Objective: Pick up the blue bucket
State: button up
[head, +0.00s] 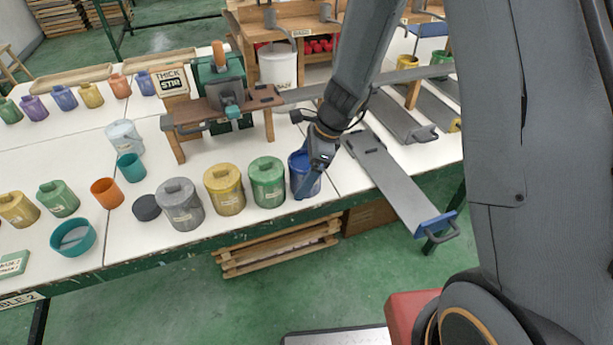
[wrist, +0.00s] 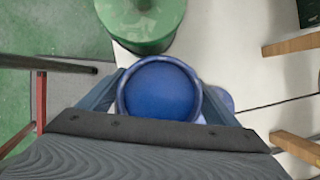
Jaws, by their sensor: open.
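The blue bucket (head: 297,181) stands upright on the white table near its front edge, at the right end of a row of lidded buckets. In the wrist view the blue bucket (wrist: 158,92) is seen from above, with its round rim between my two fingers. My gripper (head: 308,188) reaches down over it, and one blue finger shows along its right side in the head view. In the wrist view my gripper (wrist: 160,98) has one finger on either side of the bucket. The jaws are open. Whether the fingers touch the bucket cannot be told.
A green bucket (head: 267,183) stands close on the left, also in the wrist view (wrist: 142,22), with yellow (head: 224,190) and grey (head: 180,204) ones beyond. A wooden stand (head: 222,105) with a machine is behind. A grey ramp (head: 390,180) lies to the right.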

jog(key=shift+a+f, duration=0.25)
jog(key=shift+f, duration=0.2)
jog(key=c, duration=1.3)
jog(key=shift+c, duration=0.6)
jog(key=shift+r, duration=0.15)
